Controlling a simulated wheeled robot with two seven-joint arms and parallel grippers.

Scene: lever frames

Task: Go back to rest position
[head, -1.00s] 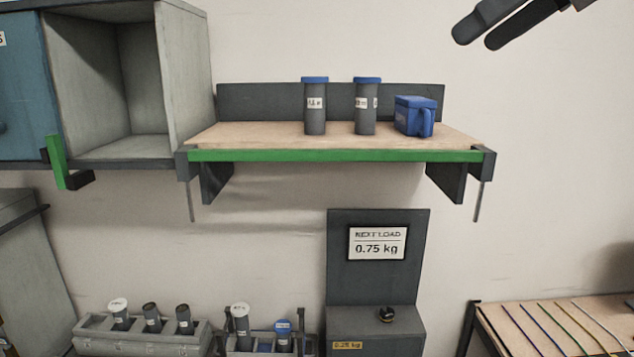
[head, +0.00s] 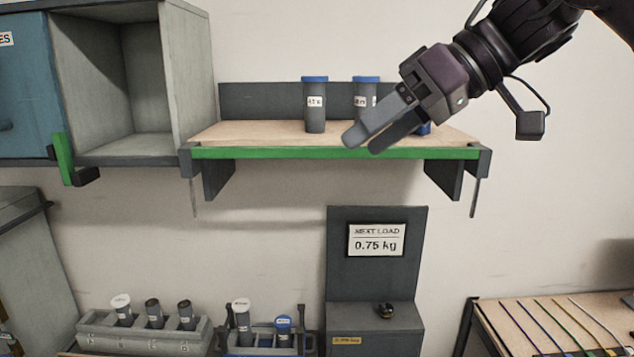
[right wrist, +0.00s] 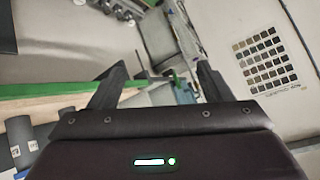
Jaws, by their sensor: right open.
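My right gripper (head: 366,142) comes in from the upper right in the head view, in front of the wall shelf's green front edge (head: 270,153). Its two fingers point down and left. In the right wrist view its fingers (right wrist: 158,82) stand apart with nothing between them. It hides most of a blue box (head: 425,129) on the shelf and partly covers one dark canister with a blue lid (head: 366,80). Another blue-lidded canister (head: 315,105) stands upright to the left, clear of the gripper. My left gripper is not in view.
An open cabinet (head: 125,140) with a green-handled door is at the left. Below are a grey tube rack (head: 140,333), a station with a "0.75 kg" sign (head: 375,240) and a table with coloured rods (head: 520,310). The wall between shelf and sign is clear.

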